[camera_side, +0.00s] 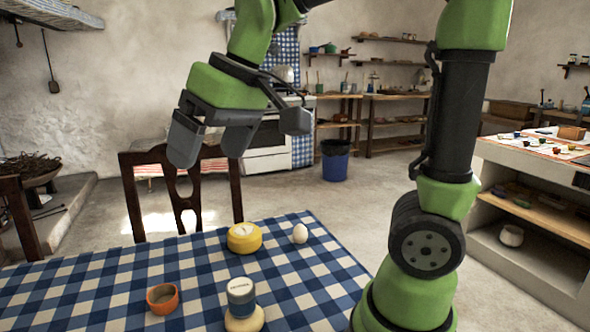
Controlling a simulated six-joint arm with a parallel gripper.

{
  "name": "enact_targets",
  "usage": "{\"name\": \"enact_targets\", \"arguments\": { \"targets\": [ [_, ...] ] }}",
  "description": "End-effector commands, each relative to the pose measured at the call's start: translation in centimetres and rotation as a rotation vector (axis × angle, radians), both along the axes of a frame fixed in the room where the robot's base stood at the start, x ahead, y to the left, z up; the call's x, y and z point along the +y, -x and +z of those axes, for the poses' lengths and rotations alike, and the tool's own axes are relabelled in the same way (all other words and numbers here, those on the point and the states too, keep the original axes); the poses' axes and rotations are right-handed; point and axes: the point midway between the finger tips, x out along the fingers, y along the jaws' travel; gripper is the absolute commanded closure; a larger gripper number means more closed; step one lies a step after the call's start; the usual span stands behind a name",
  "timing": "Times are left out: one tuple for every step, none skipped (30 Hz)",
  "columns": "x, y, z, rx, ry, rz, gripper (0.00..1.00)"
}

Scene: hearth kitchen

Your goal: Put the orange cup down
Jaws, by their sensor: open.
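The orange cup (162,299) stands upright on the blue and white checked tablecloth (95,280), at the front left of the table. Its open top shows, and no contents can be made out. My gripper (212,150) is open and empty, well above the table, up and to the right of the cup and apart from it.
A yellow round object (244,238) and a white egg (300,233) sit toward the back of the table. A wooden chair (180,190) is behind the table. Cloth around the cup is clear.

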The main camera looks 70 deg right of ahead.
Motion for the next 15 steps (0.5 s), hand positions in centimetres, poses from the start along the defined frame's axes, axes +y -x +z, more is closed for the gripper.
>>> {"name": "enact_targets", "arguments": {
  "targets": [
    [0.0, 2.2, 0.5, -0.036, -0.024, -0.035, 0.12],
    [0.1, 3.4, 0.5, -0.053, -0.04, -0.057, 0.12],
    [0.1, 4.8, 0.5, -0.075, -0.06, -0.085, 0.12],
    [0.2, 5.8, 0.3, -0.089, -0.076, -0.106, 0.12],
    [0.2, 6.8, 0.2, -0.104, -0.09, -0.125, 0.12],
    [0.3, 7.9, -0.1, -0.12, -0.109, -0.147, 0.12],
    [0.3, 8.6, -0.3, -0.131, -0.121, -0.164, 0.12],
    [0.3, 9.2, -0.6, -0.142, -0.132, -0.177, 0.12],
    [0.3, 9.9, -0.9, -0.153, -0.146, -0.193, 0.12],
    [0.4, 10.3, -1.1, -0.159, -0.154, -0.202, 0.12],
    [0.4, 10.7, -1.3, -0.165, -0.162, -0.211, 0.12],
    [0.4, 11.0, -1.5, -0.171, -0.168, -0.22, 0.12],
    [0.4, 11.2, -1.6, -0.173, -0.171, -0.224, 0.12],
    [0.4, 11.4, -1.7, -0.176, -0.175, -0.227, 0.12],
    [0.4, 11.5, -1.7, -0.177, -0.177, -0.231, 0.12]
  ]
}}
